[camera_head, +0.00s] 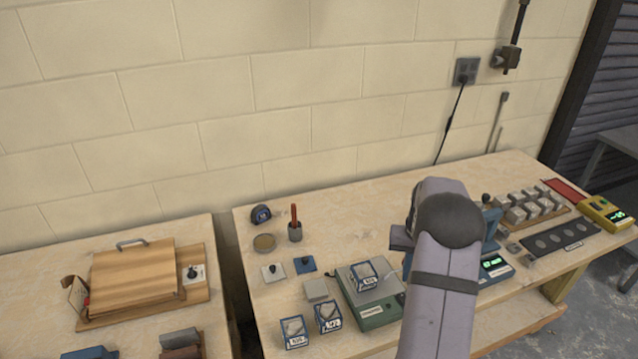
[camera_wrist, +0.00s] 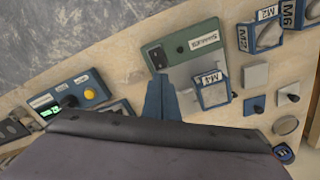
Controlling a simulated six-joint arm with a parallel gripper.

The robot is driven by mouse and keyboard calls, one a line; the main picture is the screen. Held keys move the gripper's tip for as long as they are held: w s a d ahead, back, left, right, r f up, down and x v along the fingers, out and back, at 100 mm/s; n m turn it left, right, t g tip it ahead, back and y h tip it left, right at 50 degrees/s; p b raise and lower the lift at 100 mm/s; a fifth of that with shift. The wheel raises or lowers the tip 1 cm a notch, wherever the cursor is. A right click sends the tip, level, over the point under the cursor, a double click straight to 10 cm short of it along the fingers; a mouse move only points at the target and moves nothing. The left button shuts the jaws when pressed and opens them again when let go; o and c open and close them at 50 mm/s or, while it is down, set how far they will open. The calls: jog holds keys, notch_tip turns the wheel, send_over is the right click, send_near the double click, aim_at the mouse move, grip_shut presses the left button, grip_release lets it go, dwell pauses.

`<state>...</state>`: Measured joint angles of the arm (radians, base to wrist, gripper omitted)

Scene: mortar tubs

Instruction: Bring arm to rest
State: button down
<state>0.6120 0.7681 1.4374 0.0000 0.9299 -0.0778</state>
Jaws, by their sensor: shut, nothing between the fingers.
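My arm (camera_head: 440,270) stands raised over the right-hand bench, bent at its dark joint. My gripper (camera_wrist: 160,98) shows its blue fingers closed together and empty in the wrist view, pointing down over the bench beside the green scale (camera_wrist: 180,50). In the head view my own arm mostly hides the fingers. A tub labelled M4 (camera_wrist: 212,94) sits on the scale's plate, apart from my fingers; it also shows in the head view (camera_head: 364,275). Tubs labelled M2 (camera_wrist: 264,36) and M6 (camera_wrist: 295,14) stand beside the scale.
A device with a green display (camera_head: 494,268) is right of my arm. Several grey cubes (camera_head: 530,203) and a dark strip (camera_head: 560,240) lie further right.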

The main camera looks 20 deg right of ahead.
jog(key=shift+w+d+f, duration=0.15)
jog(key=shift+w, duration=0.05)
jog(key=shift+m+g+y, duration=0.3)
jog(key=shift+g+y, duration=0.1)
jog(key=shift+g, duration=0.2)
jog(key=s+a+f, duration=0.1)
jog(key=s, duration=0.1)
jog(key=s+a+f, duration=0.4)
jog(key=s, duration=0.1)
jog(key=shift+s+f, duration=0.1)
jog(key=shift+f, duration=0.05)
jog(key=s+a+r+n+g, duration=0.1)
jog(key=s+a+r+n, duration=0.15)
jog(key=s+a, duration=0.6)
jog(key=s+a+r+n, duration=0.1)
jog(key=s+a+r, duration=0.3)
jog(key=s+a, duration=0.45)
jog(key=w+a+r+n+t, duration=0.2)
jog(key=w+a+r+n, duration=0.1)
jog(key=w+a+r, duration=0.3)
notch_tip(320, 180, down, 18)
jog(key=b, duration=1.7)
jog(key=shift+s+a+h, duration=0.4)
jog(key=shift+s+a, duration=0.05)
